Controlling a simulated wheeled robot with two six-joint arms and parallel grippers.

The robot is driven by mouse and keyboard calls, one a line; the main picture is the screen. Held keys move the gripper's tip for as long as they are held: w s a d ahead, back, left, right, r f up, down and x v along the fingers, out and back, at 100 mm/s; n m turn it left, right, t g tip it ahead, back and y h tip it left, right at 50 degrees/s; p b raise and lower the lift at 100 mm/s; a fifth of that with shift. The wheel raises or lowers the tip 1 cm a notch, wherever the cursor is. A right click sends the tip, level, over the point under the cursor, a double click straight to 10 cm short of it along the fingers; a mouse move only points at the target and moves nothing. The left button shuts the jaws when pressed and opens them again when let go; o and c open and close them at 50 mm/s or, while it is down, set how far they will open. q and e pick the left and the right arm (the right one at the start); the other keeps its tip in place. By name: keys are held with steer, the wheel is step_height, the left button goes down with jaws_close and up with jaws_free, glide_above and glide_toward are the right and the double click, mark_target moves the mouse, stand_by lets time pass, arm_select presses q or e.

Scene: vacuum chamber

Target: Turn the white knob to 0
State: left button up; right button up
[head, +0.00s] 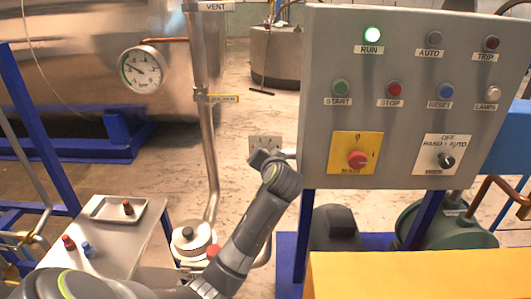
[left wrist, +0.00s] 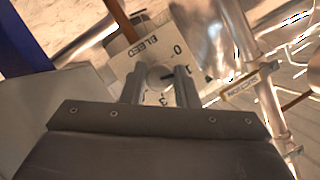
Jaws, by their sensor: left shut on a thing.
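The white knob (left wrist: 154,77) sits on a pale plate (left wrist: 178,31) marked BLEED, with printed numbers including 0, 1 and 3, in the left wrist view. My left gripper (left wrist: 159,78) is shut on it, one finger on each side. A dark pointer mark on the knob faces right, towards the 1; the 0 stands up and to the right of the knob. In the head view the plate (head: 264,140) shows just left of the grey control panel, and my left gripper (head: 262,155) is in front of it, hiding the knob. My right gripper is not in view.
The grey control panel (head: 400,115) with lamps, buttons, a red switch and a mode switch stands close to the right of my gripper. A vertical steel pipe (head: 208,150) and a gauge (head: 143,69) are to the left. A small table (head: 140,235) holds a tray.

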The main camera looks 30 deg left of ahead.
arm_select(q)
steer(key=shift+s+a+f+n+t+h+p, duration=0.1)
steer(key=shift+n+t+h+p, duration=0.2)
steer(key=shift+n+h+p, duration=0.7)
steer(key=shift+n+t+h+p, duration=0.3)
steer(key=shift+n+h+p, duration=0.3)
steer(key=shift+n, duration=0.8)
steer(key=o, duration=1)
steer(key=b+v, duration=0.3)
steer(key=v, duration=1.4)
steer(key=shift+s, duration=0.15)
